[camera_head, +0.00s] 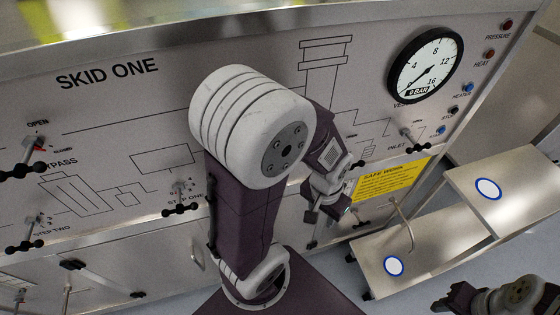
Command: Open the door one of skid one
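The skid one panel (110,110) fills the left and middle of the view, with its name printed at the upper left. Below it are grey lower door fronts (150,270); a curved handle (197,252) shows beside my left arm. I cannot read which front is door one, and no door looks open. My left arm covers the middle of the panel. My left gripper (328,214) points down in front of the panel's lower right part, its fingers apart and nothing seen between them. My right gripper (450,301) is at the bottom right edge, partly cut off, away from the panel.
Black-knobbed valve handles stick out from the panel, including step one (182,208) and inlet (408,148). A gauge (425,65) sits at the upper right. A two-level metal cart (440,238) with blue-ringed white discs stands at the right, close to the panel.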

